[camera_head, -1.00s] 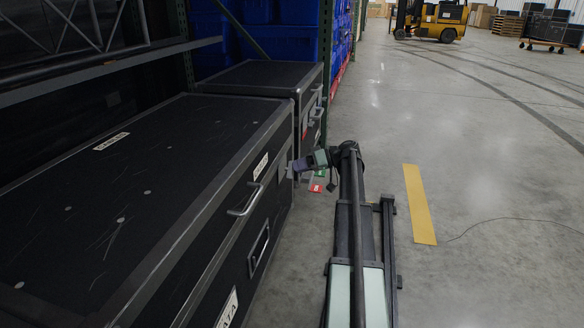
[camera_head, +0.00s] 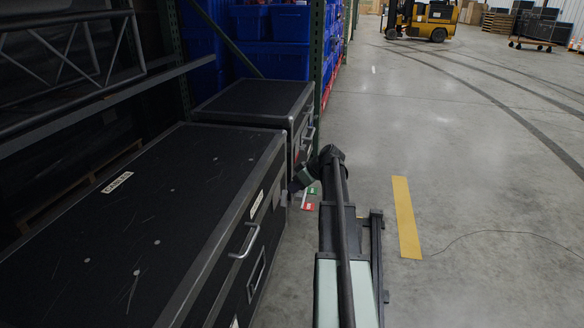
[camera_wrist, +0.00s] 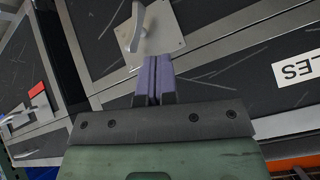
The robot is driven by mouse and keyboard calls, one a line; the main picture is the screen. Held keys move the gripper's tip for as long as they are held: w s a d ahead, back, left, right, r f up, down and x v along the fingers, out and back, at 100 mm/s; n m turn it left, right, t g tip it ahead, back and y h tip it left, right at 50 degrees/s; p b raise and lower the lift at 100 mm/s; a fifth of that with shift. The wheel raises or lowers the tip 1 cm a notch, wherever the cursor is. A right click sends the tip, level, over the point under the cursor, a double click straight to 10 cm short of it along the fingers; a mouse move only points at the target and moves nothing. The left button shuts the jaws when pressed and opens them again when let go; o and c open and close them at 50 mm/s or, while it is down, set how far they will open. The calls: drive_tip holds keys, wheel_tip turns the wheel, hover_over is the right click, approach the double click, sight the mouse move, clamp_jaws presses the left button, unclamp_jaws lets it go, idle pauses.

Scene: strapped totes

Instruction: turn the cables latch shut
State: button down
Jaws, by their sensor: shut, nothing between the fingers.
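The cables latch (camera_wrist: 160,32) is a light metal plate with a turning handle (camera_wrist: 137,30), at the top of the wrist view on the side of the black case. A white label ending in "LES" (camera_wrist: 298,69) is to its right. My gripper (camera_wrist: 154,62) has its purple fingers shut and empty, with the tips at the plate's lower edge, just right of the handle's lower end. I cannot tell whether they touch. In the head view, my gripper (camera_head: 293,188) is beside the far end of the near case (camera_head: 150,215). The latch is too small to make out there.
A second black case (camera_head: 255,100) stands behind the near one. Another latch (camera_wrist: 28,115) with a red mark shows at left in the wrist view. A pull handle (camera_head: 246,240) sticks out from the near case. Open floor (camera_head: 470,200) lies to the right.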

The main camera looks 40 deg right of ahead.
drive_tip(key=s+a+r+n+g+h+p, duration=0.1)
drive_tip(key=a+r+h+p, duration=0.15)
drive_tip(key=r+p, duration=0.2)
drive_tip(key=s+a+r+n+h+p, duration=0.1)
drive_tip(key=a+r+n+h+p, duration=0.15)
drive_tip(key=r, duration=0.25)
drive_tip(key=h+b, duration=0.1)
drive_tip(key=b, duration=1)
approach(283, 194)
wheel_tip(283, 194, down, 5)
drive_tip(key=w+a, duration=0.1)
drive_tip(key=a, duration=0.1)
drive_tip(key=shift+w+d+f+b, duration=0.15)
drive_tip(key=shift+w+d+f, duration=0.05)
drive_tip(key=shift+w+d, duration=0.25)
drive_tip(key=shift+w+d+f+b, duration=0.15)
drive_tip(key=shift+w+d, duration=0.25)
drive_tip(key=shift+d, duration=0.2)
drive_tip(key=shift+w+d, duration=0.15)
drive_tip(key=shift+d, duration=0.1)
drive_tip(key=shift+w+g, duration=0.15)
drive_tip(key=shift+g, duration=0.15)
